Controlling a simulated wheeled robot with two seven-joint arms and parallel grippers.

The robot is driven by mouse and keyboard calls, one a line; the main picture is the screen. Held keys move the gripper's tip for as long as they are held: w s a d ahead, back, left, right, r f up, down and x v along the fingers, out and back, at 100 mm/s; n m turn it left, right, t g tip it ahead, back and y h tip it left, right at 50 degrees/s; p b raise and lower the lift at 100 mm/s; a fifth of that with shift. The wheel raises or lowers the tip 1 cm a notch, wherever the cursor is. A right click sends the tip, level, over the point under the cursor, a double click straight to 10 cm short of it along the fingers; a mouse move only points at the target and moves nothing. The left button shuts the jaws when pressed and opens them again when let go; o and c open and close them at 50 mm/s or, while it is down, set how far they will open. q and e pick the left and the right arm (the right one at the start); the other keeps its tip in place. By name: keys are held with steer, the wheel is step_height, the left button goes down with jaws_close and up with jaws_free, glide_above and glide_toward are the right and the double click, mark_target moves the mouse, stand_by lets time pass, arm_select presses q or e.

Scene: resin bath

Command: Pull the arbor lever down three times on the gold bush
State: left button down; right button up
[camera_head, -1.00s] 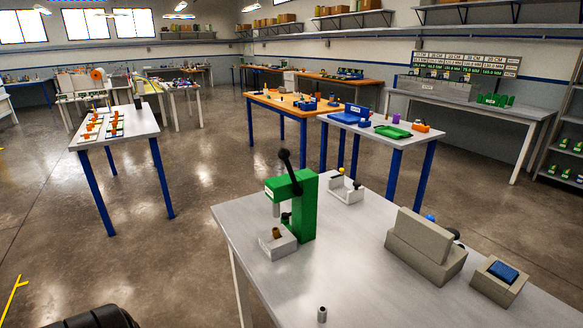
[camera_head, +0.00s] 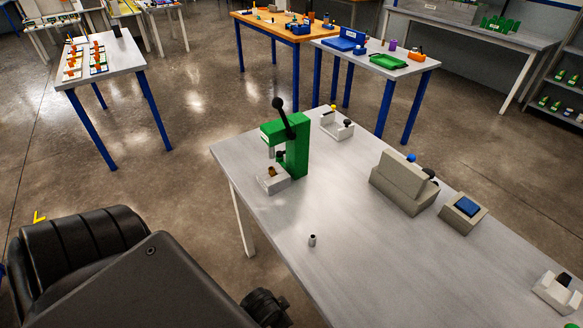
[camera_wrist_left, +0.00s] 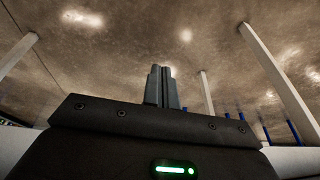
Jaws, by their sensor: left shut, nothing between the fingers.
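The green arbor press (camera_head: 290,145) stands near the far left corner of the grey table. Its black lever (camera_head: 284,118) points up and leans slightly left, with a round knob on top. The gold bush (camera_head: 271,172) sits on the pale block (camera_head: 273,180) at the press's foot, under the ram. My left gripper (camera_wrist_left: 162,84) shows in the left wrist view with its fingers together and nothing between them, over the floor. In the head view my left arm fills the lower left, off the table's near side and apart from the press; its fingers are not visible there. My right gripper is not in view.
The tabletop around the cylinder is clear. A white table leg (camera_head: 243,220) stands near my left arm.

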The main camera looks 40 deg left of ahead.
arm_select(q)
step_height(320, 180, up, 16)
steer(key=f+t+p, duration=0.1)
steer(key=p, duration=0.2)
steer(key=w+r+t, duration=0.1)
steer(key=w+r, duration=0.2)
steer(key=w, duration=0.1)
steer(key=w+r+m+t, duration=0.1)
steer(key=w+r+t, duration=0.1)
steer(key=w+r, duration=0.1)
steer(key=w+r+t, duration=0.1)
steer(key=w+r, duration=0.2)
steer(key=w, duration=0.2)
steer(key=shift+a+m+t, duration=0.4)
steer(key=w+a+r+t+y, duration=0.1)
steer(key=w+a+r+y, duration=0.2)
steer(key=r, duration=0.3)
steer(key=w+a+r+t+y, duration=0.2)
steer(key=w+a+r+y, duration=0.2)
steer(key=w+r+y, duration=0.1)
steer(key=w+a+r+m+t+y, duration=0.1)
steer(key=w+a+r+y, duration=0.2)
steer(key=r+y, duration=0.3)
step_height(320, 180, up, 3)
steer(key=shift+w+a+r+t+p, duration=0.2)
steer(key=shift+w+t+p, duration=0.15)
steer(key=shift+w, duration=0.55)
